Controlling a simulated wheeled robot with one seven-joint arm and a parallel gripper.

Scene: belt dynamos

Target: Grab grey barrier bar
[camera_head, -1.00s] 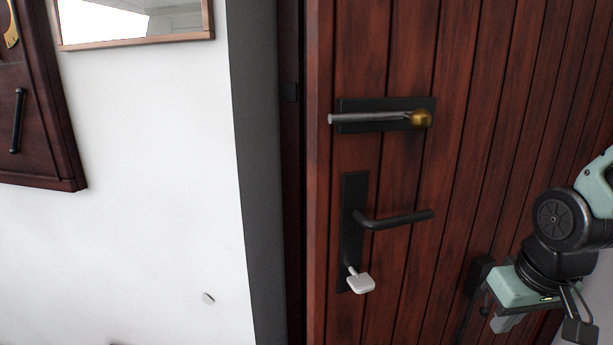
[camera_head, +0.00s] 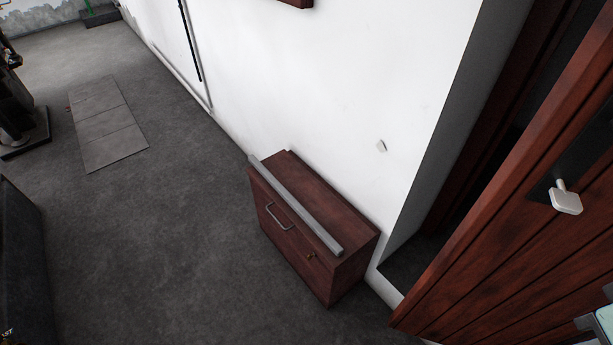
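The grey barrier bar (camera_head: 296,205) is a long straight bar. It lies along the front top edge of a low dark-red wooden cabinet (camera_head: 350,235), running from upper left to lower right. Nothing holds it. A small part of my gripper (camera_head: 597,320), pale green and grey, shows at the lower right edge, in front of the wooden door and well to the right of the bar. Most of it is cut off by the frame, so I cannot see whether it is open or shut.
A white wall (camera_head: 340,80) runs behind the cabinet. Open grey floor (camera_head: 180,240) lies left of the cabinet, with a flat grey panel (camera_head: 108,125) further back.

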